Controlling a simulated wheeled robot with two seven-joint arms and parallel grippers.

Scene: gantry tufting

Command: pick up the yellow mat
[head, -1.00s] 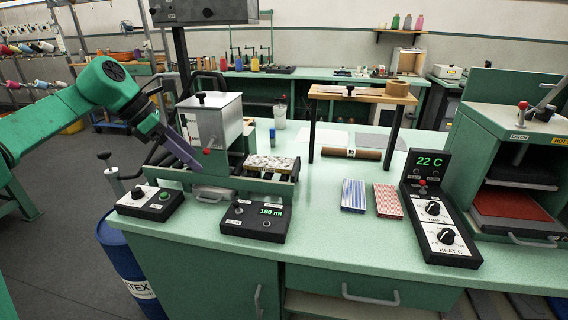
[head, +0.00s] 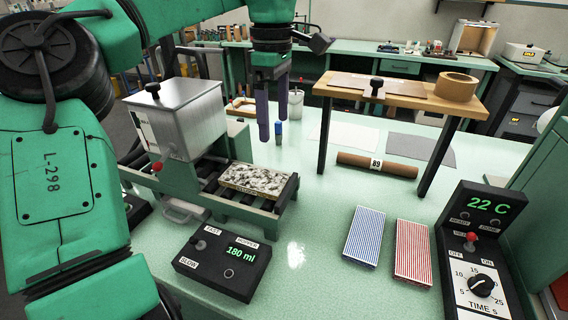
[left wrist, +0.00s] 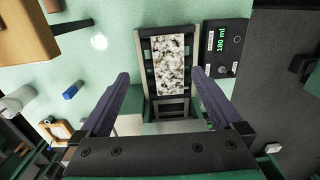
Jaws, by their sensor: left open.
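A mat (head: 252,180) with a speckled black-and-white top and a yellowish front edge lies flat on the dark roller bed (head: 236,207) beside the metal hopper. It is the only mat with yellow on it that I see. In the left wrist view the same mat (left wrist: 169,62) lies beyond the fingertips, between their lines. My left gripper (head: 272,138) points down, open and empty, above and behind the mat in the head view, apart from it. My right gripper is not in view.
The metal hopper (head: 180,118) stands left of the mat. A control box reading 180 ml (head: 226,262) is in front. A blue striped mat (head: 363,236) and a red striped mat (head: 412,252) lie to the right. A wooden stand (head: 400,92) rises behind them, over a brown roll (head: 352,161).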

